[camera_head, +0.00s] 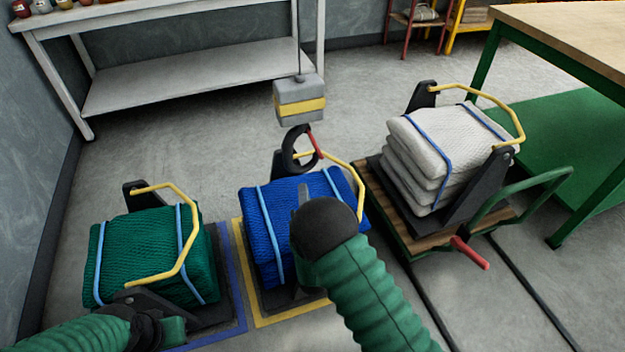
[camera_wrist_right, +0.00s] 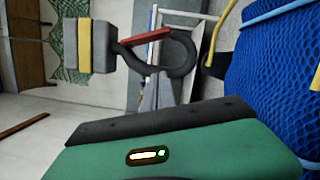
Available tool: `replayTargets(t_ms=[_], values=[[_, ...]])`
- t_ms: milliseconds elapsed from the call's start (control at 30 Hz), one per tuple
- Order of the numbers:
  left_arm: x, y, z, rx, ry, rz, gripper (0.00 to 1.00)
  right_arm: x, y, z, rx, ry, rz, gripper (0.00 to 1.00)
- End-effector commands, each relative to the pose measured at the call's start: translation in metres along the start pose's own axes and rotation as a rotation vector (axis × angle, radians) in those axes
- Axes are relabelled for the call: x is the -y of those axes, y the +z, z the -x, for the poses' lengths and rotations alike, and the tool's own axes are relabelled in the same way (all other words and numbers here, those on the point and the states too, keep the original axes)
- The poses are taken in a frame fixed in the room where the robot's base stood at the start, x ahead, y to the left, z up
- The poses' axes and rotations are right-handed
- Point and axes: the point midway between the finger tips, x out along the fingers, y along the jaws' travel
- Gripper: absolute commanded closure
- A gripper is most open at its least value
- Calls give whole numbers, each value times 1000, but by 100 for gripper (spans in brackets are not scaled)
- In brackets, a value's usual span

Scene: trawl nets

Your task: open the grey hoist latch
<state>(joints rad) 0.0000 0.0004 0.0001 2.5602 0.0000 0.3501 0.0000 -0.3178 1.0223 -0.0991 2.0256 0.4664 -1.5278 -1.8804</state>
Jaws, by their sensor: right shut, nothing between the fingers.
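The grey hoist block (camera_head: 300,100) with a yellow band hangs on a cable. Under it is a black hook (camera_head: 290,158) with a red latch bar (camera_head: 316,144) along its right side in the head view. In the right wrist view the hook (camera_wrist_right: 190,58) and red latch (camera_wrist_right: 147,45) are beyond my gripper; the latch lies along the hook's mouth. My right gripper (camera_head: 304,192) is shut and empty, over the blue net bundle (camera_head: 262,222), apart from the latch. My left gripper (camera_head: 150,318) is low by the green net bundle (camera_head: 145,255); its jaws are unclear.
A yellow bail (camera_head: 345,172) arches over the blue bundle, near the hook. A white net bundle (camera_head: 420,165) sits on a wooden cart (camera_head: 398,238) with a green handle at right. A white bench (camera_head: 180,82) and a green-legged table (camera_head: 590,40) stand behind.

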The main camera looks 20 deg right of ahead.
Motion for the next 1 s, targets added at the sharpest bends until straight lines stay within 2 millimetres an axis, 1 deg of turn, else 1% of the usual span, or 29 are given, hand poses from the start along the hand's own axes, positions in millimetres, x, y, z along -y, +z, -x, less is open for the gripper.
replayTargets(t_ms=[133,300,433,567,867,900,1000], values=[[0,-1,2,-2,0,0,100,-3,1,0,4,10,13,100],[0,-1,2,-2,0,0,100,-2,0,-1,3,8,11,100],[0,1,-5,-1,0,0,100,0,0,-11,6,8,8,100],[0,4,-17,-1,0,0,100,2,0,-34,7,10,7,100],[0,11,-47,-1,0,0,100,2,0,-100,5,9,7,100],[0,12,-51,-1,0,0,100,2,6,-104,7,7,8,100],[0,14,-58,0,0,0,100,0,24,-106,6,8,9,100]])
